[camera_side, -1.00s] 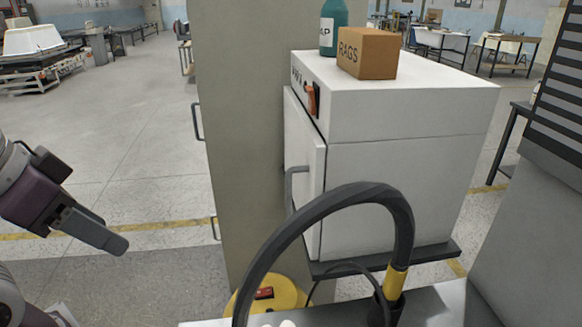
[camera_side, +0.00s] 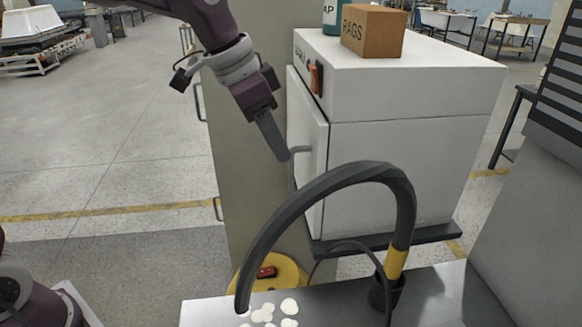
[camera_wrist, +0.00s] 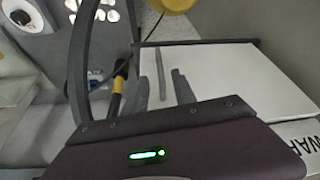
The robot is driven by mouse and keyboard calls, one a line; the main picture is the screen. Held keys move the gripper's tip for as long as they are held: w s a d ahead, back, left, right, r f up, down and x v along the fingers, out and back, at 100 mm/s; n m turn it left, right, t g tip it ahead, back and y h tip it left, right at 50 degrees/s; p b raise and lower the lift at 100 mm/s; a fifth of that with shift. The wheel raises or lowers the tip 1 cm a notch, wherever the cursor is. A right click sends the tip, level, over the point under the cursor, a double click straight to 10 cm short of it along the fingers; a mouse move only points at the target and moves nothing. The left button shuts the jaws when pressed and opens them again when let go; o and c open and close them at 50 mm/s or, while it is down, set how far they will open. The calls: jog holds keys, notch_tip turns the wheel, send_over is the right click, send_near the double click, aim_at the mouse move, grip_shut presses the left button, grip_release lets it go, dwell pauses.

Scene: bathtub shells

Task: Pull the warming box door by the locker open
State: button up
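The warming box (camera_side: 400,150) is a white cabinet; its white door (camera_side: 308,125) on the left face looks closed. The door also fills much of the wrist view (camera_wrist: 235,75). A grey bar handle (camera_side: 301,150) stands out from the door. My gripper (camera_side: 285,156) is at the handle, pointing down and right. In the wrist view my gripper (camera_wrist: 162,93) has its two fingers apart, with the handle bar (camera_wrist: 159,68) between them. I cannot tell whether either finger touches the bar. The tall beige locker (camera_side: 238,190) stands just left of the box, partly behind my arm.
A thick black hose (camera_side: 320,185) arches in front of the door's lower part, with a yellow collar (camera_side: 396,262). A rags carton (camera_side: 373,31) and a teal bottle (camera_side: 329,30) stand on the box. A metal bench (camera_side: 430,295) with pale discs lies in front. Open floor is at left.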

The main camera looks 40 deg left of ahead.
send_over(291, 196)
jog(key=f, duration=0.6)
jog(key=shift+w+a+f, duration=0.15)
jog(key=shift+w+f, duration=0.1)
jog(key=shift+f, duration=0.1)
grip_shut()
dwell(0.8)
